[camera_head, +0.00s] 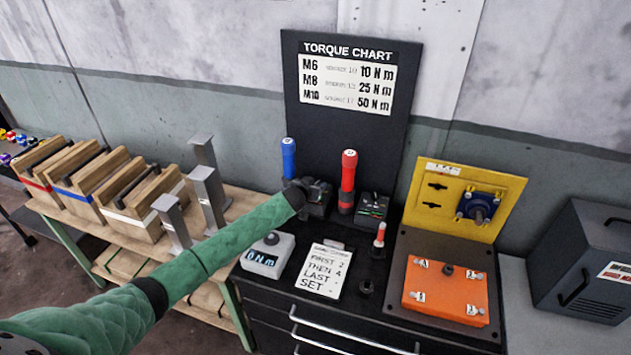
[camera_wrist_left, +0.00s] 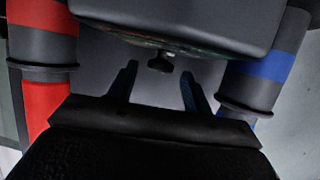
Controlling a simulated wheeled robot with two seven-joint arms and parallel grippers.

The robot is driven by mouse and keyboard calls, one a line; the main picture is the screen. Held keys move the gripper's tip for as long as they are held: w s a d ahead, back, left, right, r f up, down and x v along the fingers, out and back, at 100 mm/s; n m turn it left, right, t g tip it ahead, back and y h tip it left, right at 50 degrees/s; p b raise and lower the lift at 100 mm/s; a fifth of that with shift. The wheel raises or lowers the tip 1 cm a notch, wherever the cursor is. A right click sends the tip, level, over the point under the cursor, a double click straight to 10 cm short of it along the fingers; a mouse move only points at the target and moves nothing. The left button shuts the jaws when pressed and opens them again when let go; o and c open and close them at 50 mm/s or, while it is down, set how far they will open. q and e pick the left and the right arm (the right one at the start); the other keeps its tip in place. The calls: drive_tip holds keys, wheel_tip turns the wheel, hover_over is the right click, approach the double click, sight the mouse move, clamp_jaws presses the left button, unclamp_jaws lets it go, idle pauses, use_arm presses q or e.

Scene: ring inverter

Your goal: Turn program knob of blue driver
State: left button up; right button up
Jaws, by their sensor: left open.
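The blue driver (camera_head: 288,158) stands upright in front of the torque chart board, with the red driver (camera_head: 348,172) upright to its right. My left arm comes in from the left, and its dark gripper (camera_head: 316,195) is at the lower part of the blue driver, hiding much of it. In the left wrist view, my left gripper (camera_wrist_left: 158,88) is open and empty. A small dark knob (camera_wrist_left: 160,63) on a dark housing (camera_wrist_left: 185,22) shows between and just beyond the fingertips. The blue driver (camera_wrist_left: 268,60) is at right there, the red driver (camera_wrist_left: 43,50) at left. My right gripper is out of view.
A white readout box (camera_head: 267,255), a white instruction card (camera_head: 323,270) and a small red-topped post (camera_head: 380,235) stand on the black cabinet top. An orange plate (camera_head: 446,290) and a yellow panel (camera_head: 460,195) are at right. Wooden crates (camera_head: 140,205) and grey uprights (camera_head: 207,190) stand at left.

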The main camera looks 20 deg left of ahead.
use_arm(q)
drive_tip(key=shift+w+f, duration=0.25)
drive_tip(key=shift+w, duration=0.3)
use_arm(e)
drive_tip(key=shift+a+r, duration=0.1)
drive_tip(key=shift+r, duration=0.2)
use_arm(q)
drive_tip(key=shift+c, duration=0.2)
